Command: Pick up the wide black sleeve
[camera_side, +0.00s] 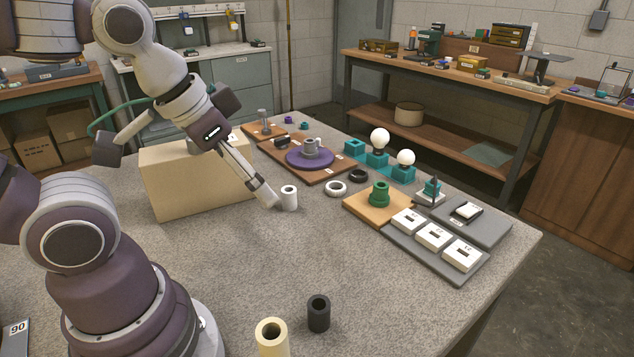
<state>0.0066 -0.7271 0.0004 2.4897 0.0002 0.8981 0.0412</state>
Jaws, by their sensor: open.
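A black hollow sleeve (318,313) stands upright on the grey table in the foreground, right of my arm's base. Its open top faces up, and nothing touches it. My gripper (267,196) is open and points down to the right, near the middle of the table. It is well behind the black sleeve, with its tip close to a white hollow sleeve (289,198). I cannot tell whether the tip touches the white sleeve.
A cream sleeve (272,338) stands just left of the black one. A tan box (195,180) is behind my gripper. A white ring (336,188), a black ring (359,176) and a wooden board with a green part (380,195) lie to the right. The table between is clear.

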